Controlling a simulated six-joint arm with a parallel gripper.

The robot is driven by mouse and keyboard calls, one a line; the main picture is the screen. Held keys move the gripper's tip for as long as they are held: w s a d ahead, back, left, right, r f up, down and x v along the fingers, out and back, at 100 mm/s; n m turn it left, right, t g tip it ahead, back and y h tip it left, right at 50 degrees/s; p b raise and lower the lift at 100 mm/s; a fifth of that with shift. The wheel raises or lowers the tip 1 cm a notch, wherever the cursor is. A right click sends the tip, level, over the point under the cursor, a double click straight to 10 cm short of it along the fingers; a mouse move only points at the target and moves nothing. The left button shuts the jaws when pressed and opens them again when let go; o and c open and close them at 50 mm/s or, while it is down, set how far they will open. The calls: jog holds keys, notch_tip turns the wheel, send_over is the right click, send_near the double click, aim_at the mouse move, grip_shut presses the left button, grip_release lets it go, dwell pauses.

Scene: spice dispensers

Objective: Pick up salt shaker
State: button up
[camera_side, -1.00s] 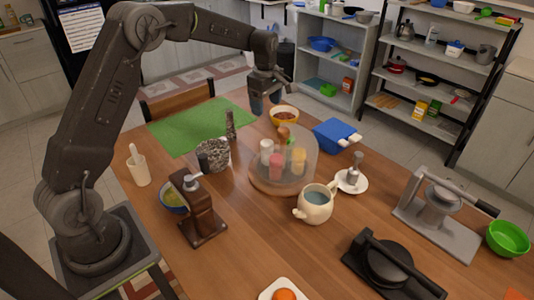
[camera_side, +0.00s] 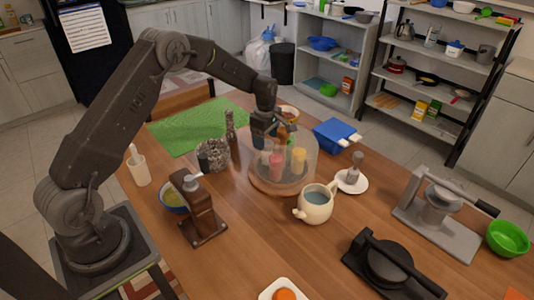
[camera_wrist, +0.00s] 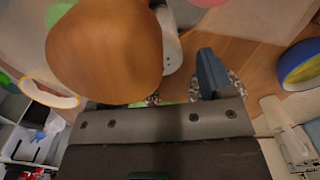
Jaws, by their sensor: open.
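The salt shaker, which I take to be the white one, shows in the wrist view (camera_wrist: 172,52), partly hidden by a round wooden knob (camera_wrist: 105,50). In the side view it stands in a clear round dispenser (camera_side: 254,178), mostly hidden behind my gripper. A pink shaker (camera_side: 276,168) and a yellow shaker (camera_side: 298,160) stand in the same dispenser. My gripper (camera_side: 270,139) is open and points down at the top of the dispenser, by the white shaker. One blue finger (camera_wrist: 208,72) shows beside the white shaker; the other is hidden in the wrist view.
A dark pepper mill (camera_side: 231,132) and a speckled mortar (camera_side: 212,154) stand left of the dispenser. A cream teapot (camera_side: 316,206) is in front, and a blue container (camera_side: 334,135) is behind right. A bowl (camera_side: 288,112) is behind.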

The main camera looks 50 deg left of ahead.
jog(key=shift+f, duration=1.4)
jog(key=shift+c, duration=0.4)
jog(key=c, duration=0.9)
jog(key=shift+c, duration=0.2)
jog(key=shift+r, duration=0.2)
